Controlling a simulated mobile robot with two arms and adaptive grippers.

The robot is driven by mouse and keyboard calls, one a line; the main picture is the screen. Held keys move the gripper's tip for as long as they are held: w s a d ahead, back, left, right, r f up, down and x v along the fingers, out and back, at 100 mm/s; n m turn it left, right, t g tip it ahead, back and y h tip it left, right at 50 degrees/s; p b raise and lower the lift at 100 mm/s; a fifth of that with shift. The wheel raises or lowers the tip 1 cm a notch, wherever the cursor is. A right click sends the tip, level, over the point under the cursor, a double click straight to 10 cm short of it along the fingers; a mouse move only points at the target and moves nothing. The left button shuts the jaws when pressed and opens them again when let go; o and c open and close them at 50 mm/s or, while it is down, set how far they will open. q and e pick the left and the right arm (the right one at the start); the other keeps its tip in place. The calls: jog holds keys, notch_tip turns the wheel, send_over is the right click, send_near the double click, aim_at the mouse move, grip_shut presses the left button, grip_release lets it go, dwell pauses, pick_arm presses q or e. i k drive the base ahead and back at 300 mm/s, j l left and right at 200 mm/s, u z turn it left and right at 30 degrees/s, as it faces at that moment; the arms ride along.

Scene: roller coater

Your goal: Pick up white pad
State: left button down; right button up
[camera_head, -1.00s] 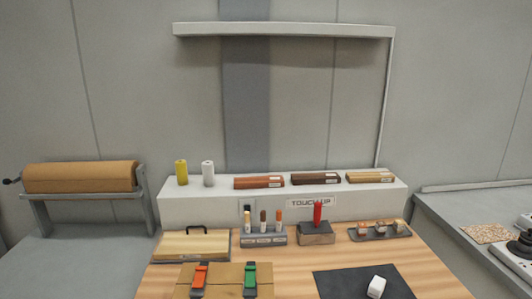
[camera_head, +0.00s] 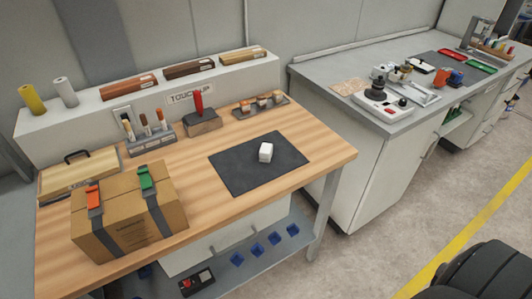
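A small white block-like pad (camera_head: 265,152) lies on a dark grey mat (camera_head: 232,175) on the wooden table (camera_head: 315,150). Nothing covers it, and there is bare mat around it. Neither of my grippers shows in the head view.
A cardboard box (camera_head: 128,222) with orange and green straps stands at the table's left. Behind the mat are a holder with several sticks (camera_head: 152,139), a block with a red handle (camera_head: 202,122) and a small tray (camera_head: 261,108). A grey counter (camera_head: 345,97) with tools stands at right.

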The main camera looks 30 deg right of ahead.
aim_at(266, 151)
jog(key=l+u, duration=0.15)
jog(key=u, duration=0.55)
jog(key=l+u, duration=0.25)
jog(key=l, duration=0.15)
jog(key=k+l+u, duration=0.15)
jog(key=l+u, duration=0.15)
jog(key=k+l+u, duration=0.25)
jog(key=l, duration=0.25)
jog(key=k+l+u, duration=0.1)
jog(key=l+u, duration=0.15)
jog(key=l, duration=0.15)
